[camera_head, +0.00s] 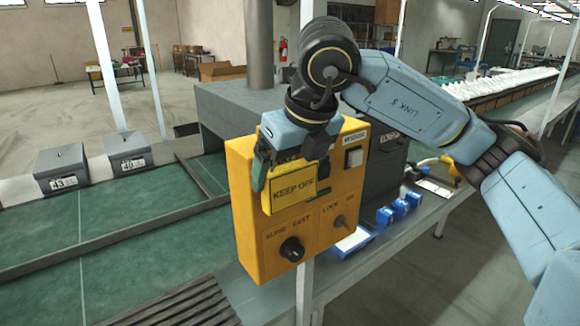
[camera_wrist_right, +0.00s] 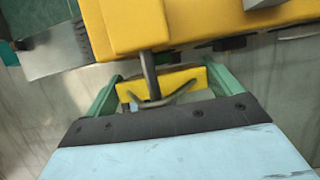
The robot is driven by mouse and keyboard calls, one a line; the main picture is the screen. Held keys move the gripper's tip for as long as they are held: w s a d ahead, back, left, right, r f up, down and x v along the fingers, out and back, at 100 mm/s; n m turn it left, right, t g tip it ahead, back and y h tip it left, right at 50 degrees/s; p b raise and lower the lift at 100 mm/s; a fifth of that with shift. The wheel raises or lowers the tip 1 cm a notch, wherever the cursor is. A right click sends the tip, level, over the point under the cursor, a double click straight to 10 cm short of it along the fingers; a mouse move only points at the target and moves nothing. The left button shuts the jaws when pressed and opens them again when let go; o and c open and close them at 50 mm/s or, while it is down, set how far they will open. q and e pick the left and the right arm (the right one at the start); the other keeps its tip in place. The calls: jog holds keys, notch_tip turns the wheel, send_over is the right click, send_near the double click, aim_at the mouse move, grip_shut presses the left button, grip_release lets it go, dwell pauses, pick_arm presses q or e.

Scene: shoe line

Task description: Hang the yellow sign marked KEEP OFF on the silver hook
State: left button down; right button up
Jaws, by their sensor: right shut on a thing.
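The yellow sign marked KEEP OFF (camera_head: 291,190) hangs upright in front of the yellow control box (camera_head: 262,232). My right gripper (camera_head: 292,170) is shut on the sign near its upper part. In the right wrist view the sign (camera_wrist_right: 185,78) lies between the green fingers of the gripper (camera_wrist_right: 162,86), with a bent wire (camera_wrist_right: 180,96) beside it. A grey metal rod (camera_wrist_right: 149,76), apparently the silver hook, runs from the yellow box to this wire. I cannot tell whether the wire is over the rod. In the head view the hook is hidden. My left gripper is not in view.
Two grey lidded boxes stand at the left beyond the green conveyor (camera_head: 60,271).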

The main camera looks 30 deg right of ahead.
jog(key=shift+f, duration=0.25)
jog(key=o, duration=0.7)
jog(key=shift+s, duration=0.1)
jog(key=p+v, duration=0.1)
jog(key=v, duration=1.2)
jog(key=shift+r, duration=0.4)
